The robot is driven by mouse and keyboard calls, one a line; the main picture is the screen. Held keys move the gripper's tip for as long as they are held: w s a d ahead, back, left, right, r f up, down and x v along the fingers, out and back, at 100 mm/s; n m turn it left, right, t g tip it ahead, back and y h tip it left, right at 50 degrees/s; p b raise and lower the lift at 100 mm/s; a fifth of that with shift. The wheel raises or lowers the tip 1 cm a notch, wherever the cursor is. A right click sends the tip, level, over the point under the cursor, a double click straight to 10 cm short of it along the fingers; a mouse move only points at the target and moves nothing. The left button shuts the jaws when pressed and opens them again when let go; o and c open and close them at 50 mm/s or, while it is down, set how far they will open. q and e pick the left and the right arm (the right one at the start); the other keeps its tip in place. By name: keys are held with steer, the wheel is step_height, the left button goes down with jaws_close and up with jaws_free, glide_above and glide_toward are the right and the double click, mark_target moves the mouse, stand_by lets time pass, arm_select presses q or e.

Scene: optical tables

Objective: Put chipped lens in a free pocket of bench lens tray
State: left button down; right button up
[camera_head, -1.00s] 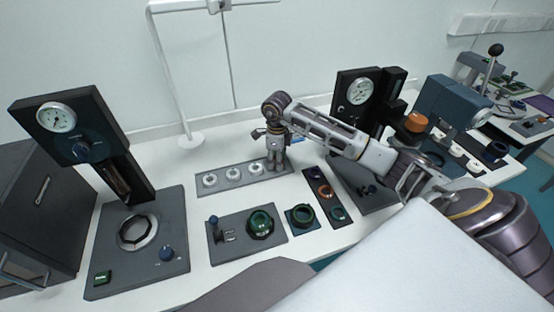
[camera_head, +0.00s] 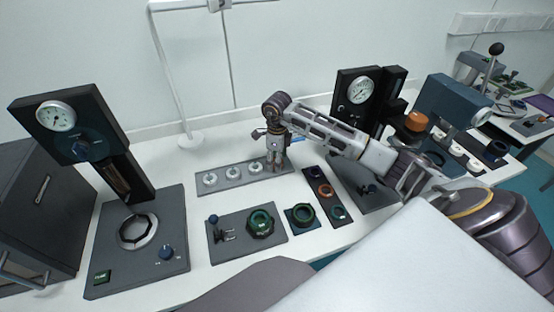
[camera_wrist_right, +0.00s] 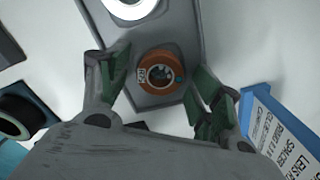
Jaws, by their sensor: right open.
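My right gripper (camera_head: 274,166) reaches down over the right end of a grey strip (camera_head: 203,187) with bright round discs in a row. In the right wrist view its open fingers (camera_wrist_right: 155,85) stand either side of an orange-rimmed lens (camera_wrist_right: 160,73), which sits on the grey strip with a small label and a green dot on its rim. No chip can be made out. A narrow dark tray (camera_head: 333,203) holds orange and green rings to the right; I cannot tell whether any pocket is free. My left gripper is out of view.
A blue printed box (camera_wrist_right: 275,130) stands close beside the right finger. A grey plate with a green ring (camera_head: 260,223) and a dark blue ring mount (camera_head: 301,215) lie in front. Gauge stands (camera_head: 60,122) rise left and right.

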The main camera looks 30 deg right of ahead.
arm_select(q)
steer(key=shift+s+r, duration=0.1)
arm_select(e)
steer(key=shift+r, duration=0.55)
step_height(320, 180, up, 4)
steer(key=shift+r, duration=0.25)
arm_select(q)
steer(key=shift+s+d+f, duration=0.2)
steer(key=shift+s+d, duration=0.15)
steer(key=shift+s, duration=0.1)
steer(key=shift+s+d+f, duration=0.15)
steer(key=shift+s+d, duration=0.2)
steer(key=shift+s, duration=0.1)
arm_select(e)
step_height(320, 180, up, 7)
steer(key=shift+f, duration=0.2)
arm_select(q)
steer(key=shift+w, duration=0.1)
